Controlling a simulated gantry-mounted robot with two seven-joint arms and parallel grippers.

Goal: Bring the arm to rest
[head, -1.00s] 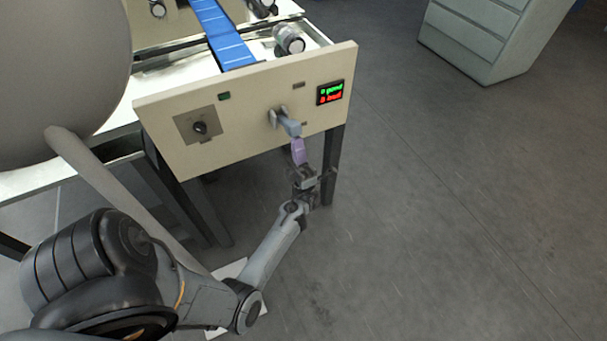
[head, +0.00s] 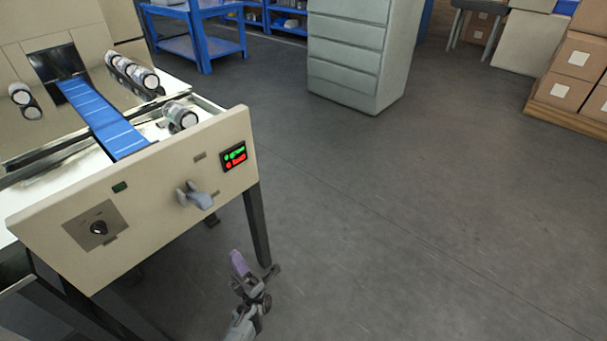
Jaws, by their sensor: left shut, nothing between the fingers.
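My left gripper (head: 238,262) shows at the bottom of the head view, with purplish fingers shut and nothing between them. It hangs over the floor in front of the wrapper's front panel (head: 150,205), below the grey lever handle (head: 196,196) and apart from it. Only the end of the left arm (head: 243,322) shows at the lower edge. My right gripper is out of view.
The panel carries a dark rotary knob (head: 98,228) and a lit green and red display (head: 233,156). A blue conveyor belt (head: 107,119) runs behind it. A grey drawer cabinet (head: 350,60) and cardboard boxes (head: 570,70) stand farther back. The floor at right is clear.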

